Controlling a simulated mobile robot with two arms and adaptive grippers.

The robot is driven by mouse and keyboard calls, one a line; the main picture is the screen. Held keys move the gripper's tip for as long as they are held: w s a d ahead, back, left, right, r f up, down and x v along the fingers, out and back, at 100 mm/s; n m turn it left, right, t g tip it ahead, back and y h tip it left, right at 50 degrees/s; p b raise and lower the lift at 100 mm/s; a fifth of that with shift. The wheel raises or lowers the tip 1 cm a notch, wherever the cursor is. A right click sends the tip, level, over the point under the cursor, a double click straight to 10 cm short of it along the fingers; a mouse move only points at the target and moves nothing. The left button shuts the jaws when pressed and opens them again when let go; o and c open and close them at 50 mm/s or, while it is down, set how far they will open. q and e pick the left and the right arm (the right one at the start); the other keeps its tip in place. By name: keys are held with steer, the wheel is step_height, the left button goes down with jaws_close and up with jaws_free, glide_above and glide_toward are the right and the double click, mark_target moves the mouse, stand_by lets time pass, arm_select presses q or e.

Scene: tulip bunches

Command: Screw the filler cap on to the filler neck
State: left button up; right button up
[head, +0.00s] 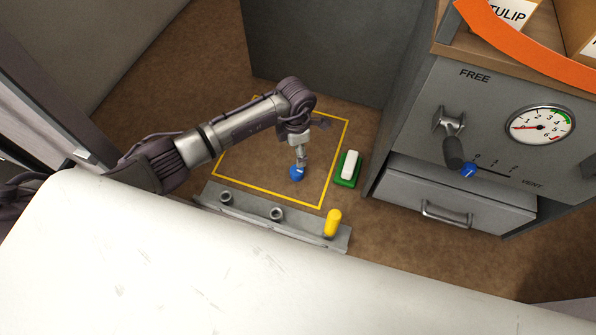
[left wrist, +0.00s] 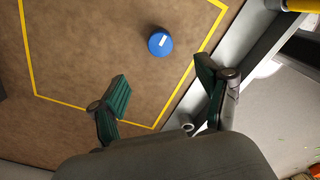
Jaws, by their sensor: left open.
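A blue round cap (head: 297,174) with a white mark lies on the brown surface inside a yellow-outlined square. It also shows in the left wrist view (left wrist: 160,42), beyond and between my fingertips, not gripped. My left gripper (head: 299,158) is above the cap; its spread green-padded fingers (left wrist: 162,78) hold nothing. Two short open necks, one at left (head: 226,197) and one in the middle (head: 277,213), stand on a grey rail. A yellow upright piece (head: 333,222) is at the rail's right end. I cannot tell which neck is the filler neck. My right gripper is not in view.
A green block with a white top (head: 348,168) sits right of the square. A grey cabinet (head: 420,120) with a gauge (head: 539,125), a lever and a drawer (head: 450,200) stands at right. A large white surface (head: 150,265) fills the foreground.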

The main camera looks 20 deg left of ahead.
arm_select(q)
steer(key=b, duration=0.5)
glide_above(295, 171)
step_height(295, 171, down, 7)
steer(key=shift+d+r, duration=0.1)
steer(key=shift+w+f, duration=0.1)
steer(key=shift+f, duration=0.4)
step_height(295, 171, down, 5)
steer(key=b, duration=0.4)
steer(key=shift+r, duration=0.25)
steer(key=c, duration=0.9)
